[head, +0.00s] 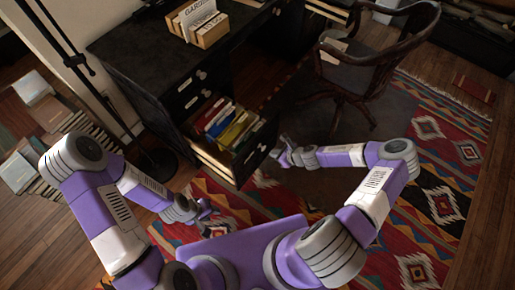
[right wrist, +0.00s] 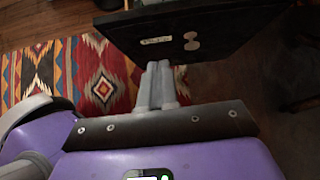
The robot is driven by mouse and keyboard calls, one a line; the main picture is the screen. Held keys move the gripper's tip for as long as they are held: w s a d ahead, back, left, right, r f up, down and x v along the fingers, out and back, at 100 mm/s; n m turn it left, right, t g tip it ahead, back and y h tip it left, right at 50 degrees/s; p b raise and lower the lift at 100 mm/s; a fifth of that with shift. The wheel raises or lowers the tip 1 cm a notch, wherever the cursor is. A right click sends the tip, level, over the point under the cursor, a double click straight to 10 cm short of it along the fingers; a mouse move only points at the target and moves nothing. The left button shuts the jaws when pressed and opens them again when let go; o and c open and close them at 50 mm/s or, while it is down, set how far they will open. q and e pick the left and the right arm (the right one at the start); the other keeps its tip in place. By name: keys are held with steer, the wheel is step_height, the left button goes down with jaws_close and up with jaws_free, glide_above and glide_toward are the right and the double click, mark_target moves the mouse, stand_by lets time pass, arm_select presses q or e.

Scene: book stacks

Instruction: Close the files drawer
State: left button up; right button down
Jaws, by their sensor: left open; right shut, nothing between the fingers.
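The files drawer (head: 256,150) stands pulled out of the black desk (head: 135,62), with colored folders (head: 228,124) inside. Its dark front also shows in the right wrist view (right wrist: 225,28), with a pale label (right wrist: 156,41) and a round knob (right wrist: 191,44). My right gripper (head: 278,153) is shut and empty, just in front of the drawer front; its fingers (right wrist: 160,68) point at the panel's lower edge below the label. I cannot tell whether they touch. My left gripper (head: 205,210) is open and empty, low over the rug, left of and nearer than the drawer.
A wooden chair (head: 370,65) stands right of the drawer. A patterned rug (head: 430,150) covers the floor. A lamp stand (head: 155,160) is left of the desk, near stacks of books (head: 65,115). A wooden card box (head: 212,32) sits on the desk.

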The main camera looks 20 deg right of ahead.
mark_target(250, 146)
steer(key=b+x, duration=0.1)
steer(key=x, duration=0.3)
steer(key=w+r+b+x, duration=0.1)
steer(key=b+x, duration=0.1)
steer(key=x, duration=0.2)
steer(key=w+r+b+x, duration=0.1)
steer(key=b+x, duration=0.1)
steer(key=x, duration=0.2)
steer(key=shift+w+a+f, duration=0.2)
steer(key=shift+a+f, duration=0.1)
steer(key=shift+a, duration=0.25)
